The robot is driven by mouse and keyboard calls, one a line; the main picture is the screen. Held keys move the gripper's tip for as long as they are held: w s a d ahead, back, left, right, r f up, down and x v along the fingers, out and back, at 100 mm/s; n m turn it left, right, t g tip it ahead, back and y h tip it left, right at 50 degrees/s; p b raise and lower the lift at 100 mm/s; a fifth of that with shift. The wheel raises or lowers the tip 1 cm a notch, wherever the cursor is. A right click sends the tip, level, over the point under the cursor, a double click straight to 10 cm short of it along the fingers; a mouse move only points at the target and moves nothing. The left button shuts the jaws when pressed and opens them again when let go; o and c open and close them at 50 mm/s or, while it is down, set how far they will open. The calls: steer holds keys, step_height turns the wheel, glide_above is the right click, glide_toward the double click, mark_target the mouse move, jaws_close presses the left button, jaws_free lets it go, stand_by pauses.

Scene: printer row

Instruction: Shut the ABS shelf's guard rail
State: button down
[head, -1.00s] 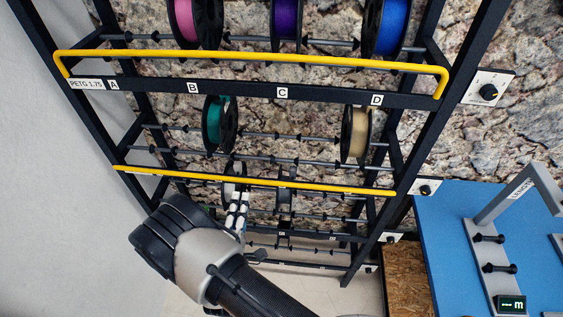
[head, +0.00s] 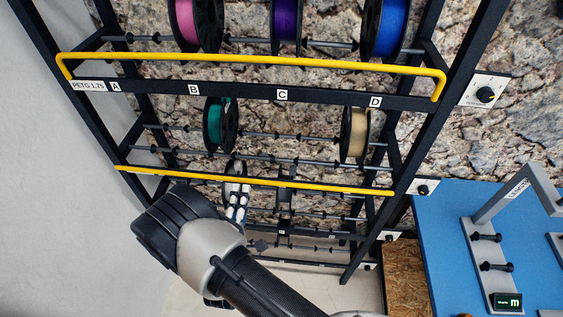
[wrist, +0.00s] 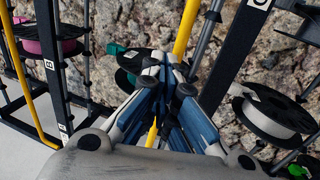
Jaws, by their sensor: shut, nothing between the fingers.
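Two yellow guard rails show in the head view. The upper rail (head: 250,60) belongs to the shelf labelled PETG 1.75. The lower rail (head: 330,187) runs across the rack below the teal and tan spools; I cannot read a shelf name beside it, so cannot confirm it is ABS, nor tell its exact tilt. My gripper (head: 240,192) is shut and empty, its fingertips close to this lower rail's left half. In the wrist view, my gripper's tips (wrist: 172,72) overlap the lower rail (wrist: 187,28), which passes behind them; contact cannot be told.
A teal spool (head: 212,125) and a tan spool (head: 359,133) sit above the lower rail. A white spool (wrist: 268,118) is near my fingers at right. Rack posts flank both sides. A blue bench (head: 440,240) stands right of the rack; a plain wall is left.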

mark_target(242, 180)
steer(key=x, duration=0.6)
steer(key=shift+d+b, duration=0.15)
steer(key=shift+b, duration=0.2)
stand_by(1.0)
steer(key=shift+w+f, duration=0.1)
steer(key=shift+s+a, duration=0.25)
steer(key=shift+s, duration=0.8)
steer(key=s, duration=0.6)
steer(key=shift+s+a, duration=0.2)
steer(key=shift+s, duration=0.2)
